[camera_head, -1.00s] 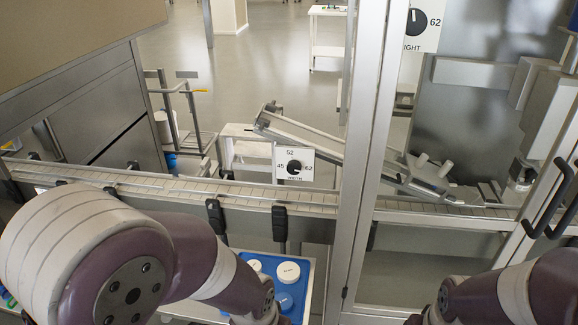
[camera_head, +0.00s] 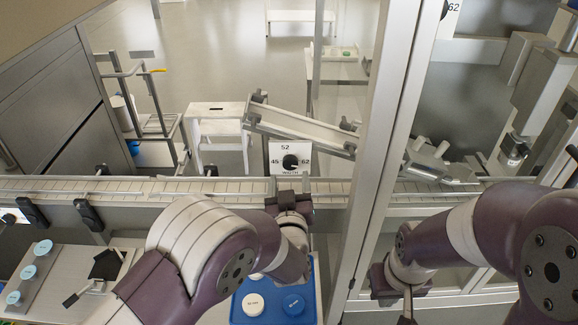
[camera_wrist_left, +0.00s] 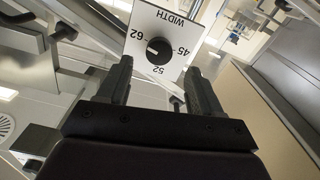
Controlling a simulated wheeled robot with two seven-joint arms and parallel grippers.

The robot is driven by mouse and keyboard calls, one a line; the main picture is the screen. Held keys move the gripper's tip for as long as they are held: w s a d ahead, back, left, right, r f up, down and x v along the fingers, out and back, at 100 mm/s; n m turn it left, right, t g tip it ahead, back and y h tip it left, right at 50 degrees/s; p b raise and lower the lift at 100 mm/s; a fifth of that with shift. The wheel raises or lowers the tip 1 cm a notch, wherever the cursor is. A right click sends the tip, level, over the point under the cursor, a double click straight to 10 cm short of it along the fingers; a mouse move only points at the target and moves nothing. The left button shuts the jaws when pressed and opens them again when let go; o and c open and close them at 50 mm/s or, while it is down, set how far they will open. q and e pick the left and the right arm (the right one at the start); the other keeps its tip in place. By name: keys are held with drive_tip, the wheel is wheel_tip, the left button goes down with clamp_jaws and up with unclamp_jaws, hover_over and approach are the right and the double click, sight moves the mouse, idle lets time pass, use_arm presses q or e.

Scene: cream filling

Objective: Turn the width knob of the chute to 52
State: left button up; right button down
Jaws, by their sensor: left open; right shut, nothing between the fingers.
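The width knob (camera_head: 291,162) is a round black dial on a white plate marked 45, 52 and 62, fixed by the chute (camera_head: 300,128) above the conveyor. In the left wrist view the knob (camera_wrist_left: 159,50) lies ahead, its white mark towards the 62 side. My left gripper (camera_head: 289,186) is just below the plate in the head view. In the left wrist view the left gripper (camera_wrist_left: 160,80) is open, its fingers below and either side of the knob, apparently not touching it. My right gripper (camera_head: 408,308) is shut and empty at the lower right.
The conveyor (camera_head: 150,188) runs across the view. A metal frame post (camera_head: 385,140) stands right of the knob. A blue tray (camera_head: 304,315) with white- and blue-topped jars is below. A side table (camera_head: 60,258) with pale-blue-topped jars stands lower left.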

sight(290, 166)
use_arm(q)
drive_tip(key=shift+w, duration=2.15)
drive_tip(key=shift+d, duration=0.1)
drive_tip(key=c, duration=1.1)
drive_tip(key=shift+o, duration=0.2)
drive_tip(key=shift+f+n+b, duration=0.2)
drive_tip(key=shift+n+b, duration=0.2)
drive_tip(key=shift+b, duration=0.05)
drive_tip(key=n+b, duration=0.3)
drive_tip(key=b, duration=0.2)
drive_tip(key=n+b, duration=0.7)
drive_tip(key=b, duration=0.2)
drive_tip(key=shift+f+b, duration=0.3)
drive_tip(key=n+b, duration=0.9)
drive_tip(key=b, duration=0.2)
drive_tip(key=shift+r+n+b, duration=0.15)
drive_tip(key=shift+n+b, duration=0.75)
drive_tip(key=shift+n, duration=0.1)
drive_tip(key=shift+r+n+b, duration=0.1)
drive_tip(key=shift+n+b, duration=0.8)
drive_tip(key=shift+n, duration=0.1)
